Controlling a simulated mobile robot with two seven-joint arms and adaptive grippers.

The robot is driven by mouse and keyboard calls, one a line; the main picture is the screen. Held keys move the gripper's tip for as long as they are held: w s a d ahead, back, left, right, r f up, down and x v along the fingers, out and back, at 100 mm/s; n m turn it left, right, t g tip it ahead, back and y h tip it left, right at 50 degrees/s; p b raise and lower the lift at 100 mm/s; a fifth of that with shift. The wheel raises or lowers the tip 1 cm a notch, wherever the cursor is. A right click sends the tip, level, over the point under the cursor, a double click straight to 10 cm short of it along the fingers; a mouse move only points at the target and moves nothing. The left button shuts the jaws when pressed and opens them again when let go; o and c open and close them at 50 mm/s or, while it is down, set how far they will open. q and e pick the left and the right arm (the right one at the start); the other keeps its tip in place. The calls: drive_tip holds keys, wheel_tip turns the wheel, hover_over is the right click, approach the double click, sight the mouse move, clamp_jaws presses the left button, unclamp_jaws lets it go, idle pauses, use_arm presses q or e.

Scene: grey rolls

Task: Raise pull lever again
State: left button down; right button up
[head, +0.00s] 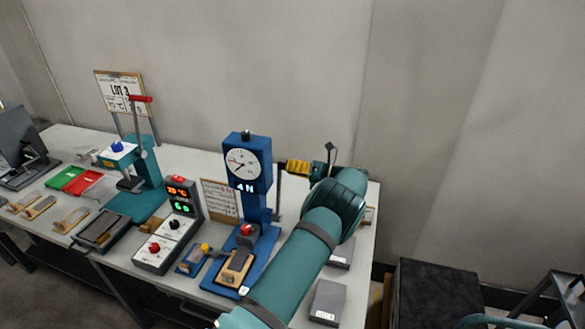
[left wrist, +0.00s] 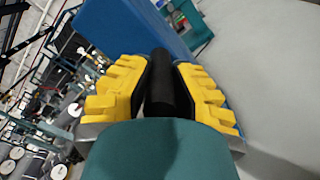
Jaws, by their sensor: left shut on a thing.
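The blue pull tester (head: 248,162) stands on the bench with a round dial and a lit display that seems to read "4 N". Its pull lever (head: 279,190) shows as a thin dark bar along the right side. My left gripper (head: 287,167) reaches in from the right at dial height, its yellow fingers pointing left. In the left wrist view the yellow fingers are shut around the lever's black round grip (left wrist: 160,88), with the blue housing (left wrist: 135,30) just beyond. The lever's lower end is partly hidden behind the stand and my arm. My right gripper is out of view.
A red knob (head: 246,231) and a small tan-topped block (head: 235,267) sit on the tester's base. A control box with lit digits (head: 177,205) and a teal press (head: 140,180) stand left. Grey blocks (head: 327,301) lie at the bench's right end.

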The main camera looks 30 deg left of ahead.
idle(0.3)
use_arm(q)
drive_tip(key=c, duration=0.8)
unclamp_jaws()
drive_tip(key=shift+w+a, duration=0.15)
drive_tip(key=shift+d, duration=0.2)
drive_tip(key=v, duration=1.1)
drive_tip(key=shift+d, duration=0.35)
drive_tip(key=shift+f, duration=0.1)
